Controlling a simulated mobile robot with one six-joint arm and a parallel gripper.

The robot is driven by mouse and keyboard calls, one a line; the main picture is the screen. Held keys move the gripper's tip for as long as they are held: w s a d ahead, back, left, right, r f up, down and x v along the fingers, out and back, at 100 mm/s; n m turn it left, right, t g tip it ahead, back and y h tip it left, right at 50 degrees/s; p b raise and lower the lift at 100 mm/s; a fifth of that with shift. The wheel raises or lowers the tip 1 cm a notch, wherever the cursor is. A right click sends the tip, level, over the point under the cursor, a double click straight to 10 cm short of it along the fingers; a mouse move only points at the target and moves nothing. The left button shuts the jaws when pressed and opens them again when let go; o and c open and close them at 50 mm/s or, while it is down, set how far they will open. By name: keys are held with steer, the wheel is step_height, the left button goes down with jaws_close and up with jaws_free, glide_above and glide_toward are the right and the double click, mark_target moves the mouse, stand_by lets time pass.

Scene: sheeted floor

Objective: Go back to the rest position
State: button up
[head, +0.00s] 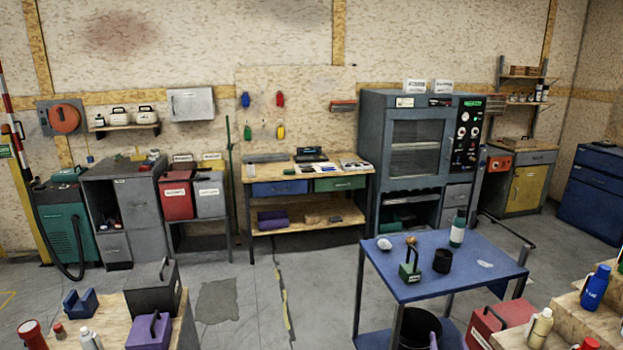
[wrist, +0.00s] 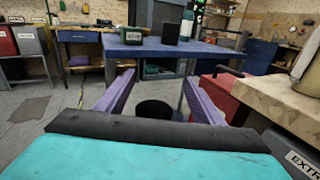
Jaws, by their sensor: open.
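My gripper (wrist: 160,78) shows in the wrist view as two purple fingers spread wide apart, with nothing between them. A black crossbar and a turquoise part of mine fill the bottom of that view. The fingers point toward the blue table (wrist: 150,50), which stands beyond and above them, apart from the tips.
A red box (head: 486,324) and a wooden-topped bench (wrist: 270,92) are at right. Floor at centre-left is open.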

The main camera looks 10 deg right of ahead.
steer(key=w+a+f+m+g+y+b, duration=0.1)
steer(key=w+a+f+y, duration=0.15)
steer(key=a+f, duration=0.55)
steer(key=w+a+f+m+g+y+b, duration=0.15)
steer(key=w+a+f, duration=0.35)
steer(key=a, duration=0.6)
steer(key=s+a+f+m+g+y, duration=0.1)
steer(key=s+a+f+m+g, duration=0.2)
steer(key=a+f, duration=0.35)
steer(key=s+a+f+m+g+y, duration=0.1)
steer(key=s+a+f+m+g, duration=0.2)
steer(key=a+f, duration=0.4)
steer(key=s+a+f+m+g+b, duration=0.1)
steer(key=s+a+f+m+g, duration=0.3)
steer(key=s, duration=0.4)
steer(key=s+a+f+m+g, duration=0.2)
steer(key=s+f+m, duration=0.25)
steer(key=s, duration=0.25)
steer(key=s+a+r+m+g+y, duration=0.1)
steer(key=s+a+m+g, duration=0.1)
steer(key=s+m+g, duration=0.5)
steer(key=s+m, duration=0.6)
steer(key=s, duration=0.2)
steer(key=shift+s+r+m+y, duration=0.2)
steer(key=shift+r+m+y, duration=0.1)
steer(key=shift+r, duration=0.05)
